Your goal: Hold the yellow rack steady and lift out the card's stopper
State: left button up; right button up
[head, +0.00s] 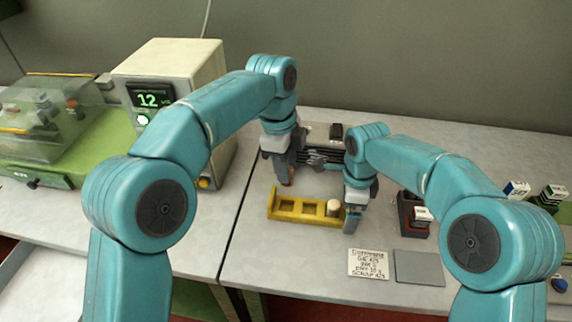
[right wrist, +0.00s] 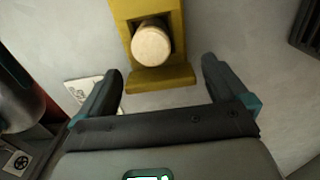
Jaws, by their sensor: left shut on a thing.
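The yellow rack (head: 300,217) lies on the bench with several square slots. A pale round stopper (head: 334,207) stands in its right-end slot; the other slots look empty. In the right wrist view the stopper (right wrist: 152,45) shows end-on in the rack (right wrist: 160,80). My left gripper (head: 289,182) is at the rack's back left, shut, apparently on the rack; its fingertips are partly hidden. My right gripper (head: 355,218) is just right of the rack's right end. Its fingers are open and empty (right wrist: 160,82), short of the stopper. A written card (head: 368,264) lies in front, its text hard to read.
A grey plate (head: 419,268) lies beside the card. A dark holder with a white-labelled item (head: 413,213) stands right of my right gripper. A beige device with a green display (head: 165,75) stands at the left. Dark rails (head: 320,155) lie behind the rack.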

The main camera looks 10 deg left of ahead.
notch_tip(320, 180, up, 12)
dwell(0.5)
